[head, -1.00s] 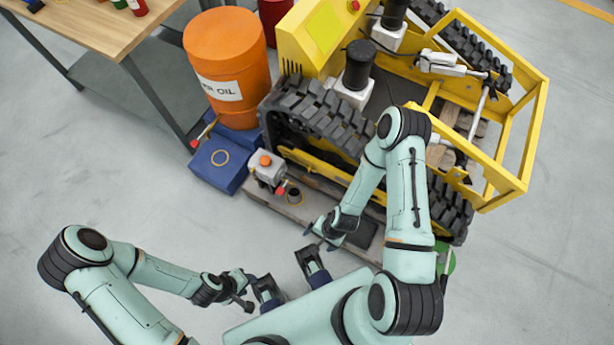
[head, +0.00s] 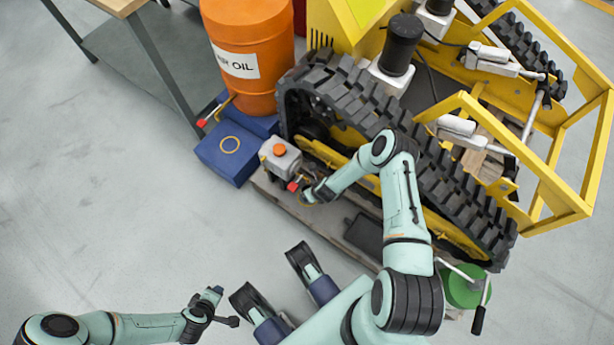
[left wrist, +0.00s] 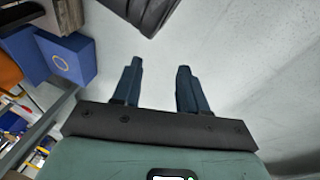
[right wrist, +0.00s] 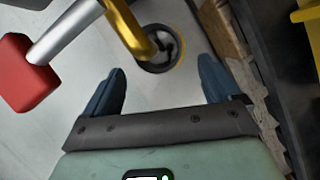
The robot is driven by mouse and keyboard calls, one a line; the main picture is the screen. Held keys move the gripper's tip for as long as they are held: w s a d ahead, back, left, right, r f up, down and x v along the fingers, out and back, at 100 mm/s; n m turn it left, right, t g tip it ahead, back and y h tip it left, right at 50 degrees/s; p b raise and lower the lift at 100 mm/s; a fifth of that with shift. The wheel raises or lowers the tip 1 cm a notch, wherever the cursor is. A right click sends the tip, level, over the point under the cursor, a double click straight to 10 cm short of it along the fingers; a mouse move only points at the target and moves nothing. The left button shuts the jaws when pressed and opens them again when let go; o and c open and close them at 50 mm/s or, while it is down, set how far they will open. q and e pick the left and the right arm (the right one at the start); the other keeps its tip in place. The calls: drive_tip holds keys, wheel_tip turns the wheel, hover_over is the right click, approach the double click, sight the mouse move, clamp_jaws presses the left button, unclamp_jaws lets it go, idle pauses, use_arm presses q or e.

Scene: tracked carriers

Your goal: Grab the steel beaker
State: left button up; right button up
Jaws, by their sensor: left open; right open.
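In the head view my right gripper (head: 308,194) is low beside the grey pump box and largely covers that spot. My left gripper (head: 225,306) is open and empty over bare floor at the lower left; its fingers also show in the left wrist view (left wrist: 160,80).
A grey box (head: 280,160) with an orange cap and a red-handled lever (right wrist: 28,75) is close to my right gripper. The tracked yellow carrier (head: 440,195) stands just beyond. A blue box (head: 222,165), orange oil drum (head: 250,55) and workbench are left. Floor at left is clear.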

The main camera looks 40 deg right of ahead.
drive_tip(key=b+x, duration=0.3)
drive_tip(key=x, duration=0.4)
drive_tip(key=shift+w+a, duration=0.15)
drive_tip(key=shift+w+f, duration=0.15)
drive_tip(key=shift+f, duration=0.15)
use_arm(q)
drive_tip(key=s+a+f+g, duration=0.1)
drive_tip(key=s+f+g, duration=0.1)
drive_tip(key=s+f, duration=0.4)
drive_tip(key=shift+s+f+g, duration=0.35)
drive_tip(key=shift+s+g, duration=0.05)
drive_tip(key=shift+s, duration=0.35)
drive_tip(key=shift+a, duration=0.1)
use_arm(e)
drive_tip(key=c, duration=1.3)
drive_tip(key=shift+c, duration=0.2)
use_arm(q)
drive_tip(key=shift+w+r, duration=0.15)
use_arm(e)
drive_tip(key=shift+r, duration=0.15)
